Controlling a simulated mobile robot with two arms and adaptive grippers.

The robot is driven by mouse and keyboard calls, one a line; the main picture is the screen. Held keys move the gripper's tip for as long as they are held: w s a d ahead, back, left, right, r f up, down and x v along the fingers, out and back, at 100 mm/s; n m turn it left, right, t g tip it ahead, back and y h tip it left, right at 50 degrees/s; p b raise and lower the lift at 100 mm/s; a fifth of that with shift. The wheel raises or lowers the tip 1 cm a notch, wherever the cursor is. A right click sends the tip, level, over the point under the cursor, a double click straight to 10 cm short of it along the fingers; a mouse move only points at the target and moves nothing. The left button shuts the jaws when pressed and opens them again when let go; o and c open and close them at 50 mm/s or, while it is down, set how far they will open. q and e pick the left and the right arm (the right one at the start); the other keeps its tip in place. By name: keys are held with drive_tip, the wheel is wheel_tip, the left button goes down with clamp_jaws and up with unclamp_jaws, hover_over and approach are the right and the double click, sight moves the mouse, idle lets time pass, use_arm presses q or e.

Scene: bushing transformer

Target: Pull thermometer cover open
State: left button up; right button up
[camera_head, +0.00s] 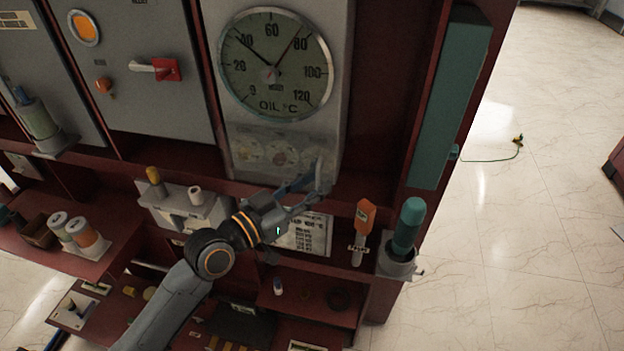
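The thermometer (275,68) is a large round dial marked OIL °C, set in a grey upright housing (333,110) at the upper middle. A glossy cover appears to lie over the dial; I see no gap at its edge. My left gripper (318,182) is in front of the housing's lower right part, below the dial and apart from the dial rim. Its fingers point up and right and hold nothing that I can see. My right gripper is out of view.
A teal box (452,105) is on the right. Below are an orange-handled tool (365,218), a teal-topped cylinder (408,225) and a shelf of small items. Open floor is at right.

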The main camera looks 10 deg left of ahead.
use_arm(q)
drive_tip(key=shift+w+d, duration=0.1)
drive_tip(key=shift+w, duration=0.05)
drive_tip(key=shift+c, duration=0.2)
clamp_jaws()
